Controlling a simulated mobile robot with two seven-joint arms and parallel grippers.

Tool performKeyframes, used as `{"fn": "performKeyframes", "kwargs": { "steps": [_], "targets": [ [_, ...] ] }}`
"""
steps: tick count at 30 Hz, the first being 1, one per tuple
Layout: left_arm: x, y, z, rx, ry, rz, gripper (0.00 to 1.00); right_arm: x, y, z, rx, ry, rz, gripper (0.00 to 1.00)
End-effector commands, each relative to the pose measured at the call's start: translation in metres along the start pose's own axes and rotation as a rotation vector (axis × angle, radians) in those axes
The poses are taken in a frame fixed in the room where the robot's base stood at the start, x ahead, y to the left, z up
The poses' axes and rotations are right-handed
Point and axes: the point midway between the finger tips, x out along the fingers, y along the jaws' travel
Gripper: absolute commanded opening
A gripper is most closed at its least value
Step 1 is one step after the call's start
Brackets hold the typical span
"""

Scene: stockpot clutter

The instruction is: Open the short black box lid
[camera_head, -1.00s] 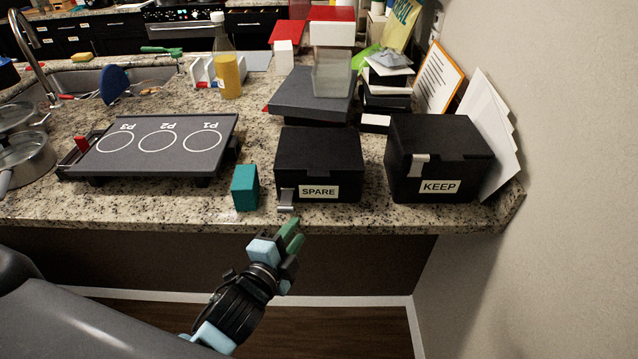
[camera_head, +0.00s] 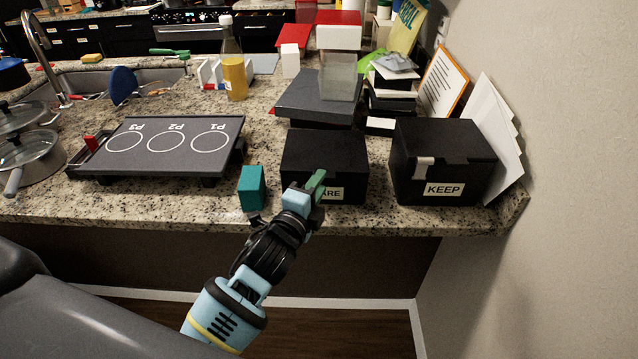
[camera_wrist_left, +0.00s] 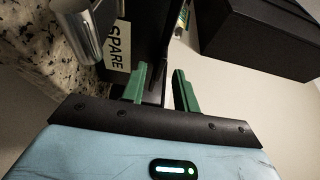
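Two black lidded boxes stand side by side at the counter's front edge. The left black box (camera_head: 325,150) has a SPARE label (camera_head: 335,193), partly covered by my gripper. The right black box (camera_head: 440,150) has a KEEP label (camera_head: 445,189) and a metal latch (camera_head: 423,167). Both lids look shut. My left gripper (camera_head: 318,183) is in front of the SPARE box's upper front. In the left wrist view its green fingers (camera_wrist_left: 162,88) are apart, beside the SPARE label (camera_wrist_left: 118,45). A metal latch (camera_wrist_left: 78,30) shows there; the head view hides it. Whether the fingers touch the box is unclear.
A teal block (camera_head: 251,188) stands just left of the SPARE box. A grey board with circles (camera_head: 165,145) lies further left. A dark grey slab (camera_head: 315,95) sits behind the SPARE box. White panels (camera_head: 495,135) lean against the right wall.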

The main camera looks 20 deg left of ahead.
Motion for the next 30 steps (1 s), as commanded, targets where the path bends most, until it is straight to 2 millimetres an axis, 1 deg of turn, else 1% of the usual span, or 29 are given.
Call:
{"fn": "performKeyframes", "kwargs": {
  "steps": [3,6,14,17,21,22,30],
  "targets": [
    [0.0095,-0.0007,0.0002,-0.001,-0.001,0.0,0.3,-0.0001,0.0005,-0.0022,-0.001,0.005,0.001,0.0],
    [0.0128,-0.0002,0.0002,-0.001,0.0,0.0,0.3,-0.0001,0.0008,-0.0027,-0.002,0.006,0.001,0.0],
    [0.0138,0.0005,0.0002,-0.001,0.0,0.001,0.3,-0.0003,0.0017,-0.0023,-0.004,0.005,0.002,0.0],
    [0.0137,0.0005,0.0002,-0.001,0.0,0.001,0.2,-0.0003,0.0018,-0.0023,-0.004,0.005,0.002,0.0],
    [0.0136,0.0004,0.0001,-0.001,0.0,0.001,0.01,-0.0003,0.0019,-0.0023,-0.005,0.005,0.002,0.0],
    [0.0136,0.0004,0.0001,-0.001,0.0,0.001,0.0,-0.0003,0.002,-0.0023,-0.004,0.005,0.002,0.0],
    [0.0135,0.0005,0.0001,-0.001,0.0,0.001,0.0,-0.0004,0.0021,-0.0023,-0.004,0.005,0.002,0.0]
  ]
}}
